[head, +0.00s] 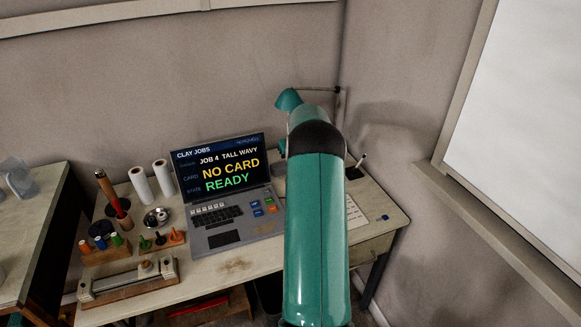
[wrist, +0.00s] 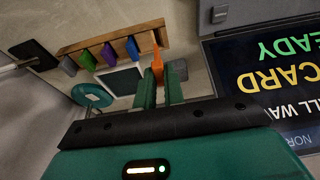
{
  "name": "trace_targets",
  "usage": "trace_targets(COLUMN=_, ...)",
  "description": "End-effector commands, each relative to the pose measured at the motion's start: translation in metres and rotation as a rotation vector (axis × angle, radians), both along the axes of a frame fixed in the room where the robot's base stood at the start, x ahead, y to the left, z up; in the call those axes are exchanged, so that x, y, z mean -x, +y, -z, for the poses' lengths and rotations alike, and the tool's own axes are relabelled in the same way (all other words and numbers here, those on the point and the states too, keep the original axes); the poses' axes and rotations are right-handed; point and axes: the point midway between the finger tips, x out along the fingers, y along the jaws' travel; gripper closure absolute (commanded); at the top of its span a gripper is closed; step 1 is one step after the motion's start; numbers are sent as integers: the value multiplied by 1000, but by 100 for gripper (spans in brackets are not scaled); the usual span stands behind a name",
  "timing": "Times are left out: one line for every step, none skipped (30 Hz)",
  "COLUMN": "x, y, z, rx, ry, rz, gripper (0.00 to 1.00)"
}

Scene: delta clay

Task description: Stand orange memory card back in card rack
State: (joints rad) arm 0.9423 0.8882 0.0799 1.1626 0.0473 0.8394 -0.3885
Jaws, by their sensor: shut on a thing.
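My gripper (wrist: 161,90) shows in the wrist view, its two green fingers shut on the orange memory card (wrist: 157,62). The card stands out past the fingertips, its far end at the right end of the wooden card rack (wrist: 138,32). I cannot tell whether the card is in a slot or just in front of the rack. In the head view my arm hides the gripper, card and rack.
The open laptop (head: 222,180) stands left of my arm, its screen reading "NO CARD" and "READY"; it is close on the right in the wrist view (wrist: 270,85). A teal lamp (head: 289,99) stands behind. Clay tools and a wooden block (head: 105,255) fill the desk's left.

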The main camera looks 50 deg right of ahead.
Motion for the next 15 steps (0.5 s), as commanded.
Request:
trace_targets(x=-3, y=-3, z=4, rx=0, ry=0, rz=-2, gripper=100)
trace_targets(x=-4, y=-5, z=5, rx=1, ry=1, rz=-2, gripper=100)
trace_targets(x=-5, y=-6, z=6, rx=1, ry=2, rz=-3, gripper=100)
trace_targets(x=-5, y=-7, z=7, rx=1, ry=2, rz=-3, gripper=100)
trace_targets(x=-5, y=-8, z=7, rx=2, ry=2, rz=-2, gripper=100)
trace_targets(x=-4, y=-8, z=8, rx=2, ry=2, rz=-2, gripper=100)
trace_targets(x=-4, y=-8, z=8, rx=2, ry=2, rz=-1, gripper=100)
trace_targets(x=-3, y=-8, z=9, rx=2, ry=2, rz=-1, gripper=100)
trace_targets(x=-3, y=-8, z=11, rx=2, ry=2, rz=-1, gripper=100)
trace_targets(x=-3, y=-8, z=13, rx=2, ry=2, rz=-1, gripper=100)
trace_targets(x=-3, y=-8, z=14, rx=1, ry=3, rz=-1, gripper=100)
trace_targets(x=-3, y=-8, z=17, rx=1, ry=3, rz=-3, gripper=100)
trace_targets(x=-3, y=-7, z=20, rx=1, ry=3, rz=-3, gripper=100)
trace_targets(x=-3, y=-7, z=22, rx=0, ry=3, rz=-2, gripper=100)
trace_targets(x=-3, y=-7, z=25, rx=0, ry=3, rz=-2, gripper=100)
